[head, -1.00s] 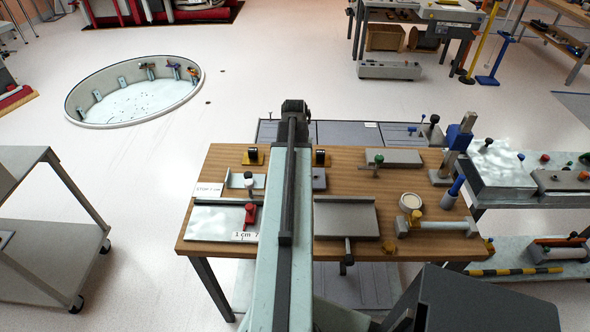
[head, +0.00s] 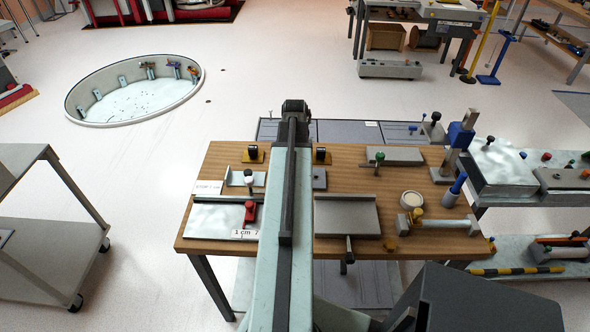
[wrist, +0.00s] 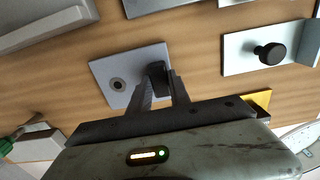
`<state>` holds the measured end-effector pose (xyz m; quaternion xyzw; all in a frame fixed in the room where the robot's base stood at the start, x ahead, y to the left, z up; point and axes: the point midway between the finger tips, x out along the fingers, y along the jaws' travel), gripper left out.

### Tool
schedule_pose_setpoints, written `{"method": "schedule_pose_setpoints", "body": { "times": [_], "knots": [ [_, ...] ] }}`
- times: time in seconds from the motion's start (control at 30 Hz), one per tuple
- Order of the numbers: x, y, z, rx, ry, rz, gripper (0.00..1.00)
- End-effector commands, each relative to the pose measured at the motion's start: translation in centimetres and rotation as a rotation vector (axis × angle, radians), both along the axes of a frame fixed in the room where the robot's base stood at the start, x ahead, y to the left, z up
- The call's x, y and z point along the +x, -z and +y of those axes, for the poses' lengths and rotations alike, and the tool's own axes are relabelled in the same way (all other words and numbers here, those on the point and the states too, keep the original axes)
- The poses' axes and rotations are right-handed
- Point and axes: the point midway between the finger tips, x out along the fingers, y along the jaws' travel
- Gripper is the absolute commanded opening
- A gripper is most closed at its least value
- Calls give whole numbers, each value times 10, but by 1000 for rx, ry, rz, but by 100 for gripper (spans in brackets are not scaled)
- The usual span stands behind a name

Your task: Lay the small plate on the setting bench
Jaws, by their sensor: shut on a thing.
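The small plate is a flat grey square with a round hole; it shows in the wrist view (wrist: 112,84) and just right of my arm in the head view (head: 319,178). In the wrist view my gripper (wrist: 160,84) is shut on the dark upright grip at the plate's edge. The wood-topped bench (head: 410,184) lies under the plate. I cannot tell whether the plate touches the wood or is just above it. In the head view my arm hides the gripper.
A grey tray (head: 346,217) lies on the near side of the bench. A pale plate with a dark knob (wrist: 270,52) lies to one side in the wrist view. A green-knobbed block (head: 393,156) and a round white-topped pot (head: 411,199) stand to the right.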

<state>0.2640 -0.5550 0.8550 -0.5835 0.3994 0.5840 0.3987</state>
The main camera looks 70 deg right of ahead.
Motion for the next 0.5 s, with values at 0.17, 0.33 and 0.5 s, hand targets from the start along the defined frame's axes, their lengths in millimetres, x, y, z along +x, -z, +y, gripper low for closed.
{"method": "schedule_pose_setpoints", "body": {
  "times": [0.17,0.33,0.5],
  "knots": [
    [0,1,0,0,0,0,49],
    [0,1,0,0,1,0,49],
    [0,-1,0,0,1,0,49]
  ]
}}
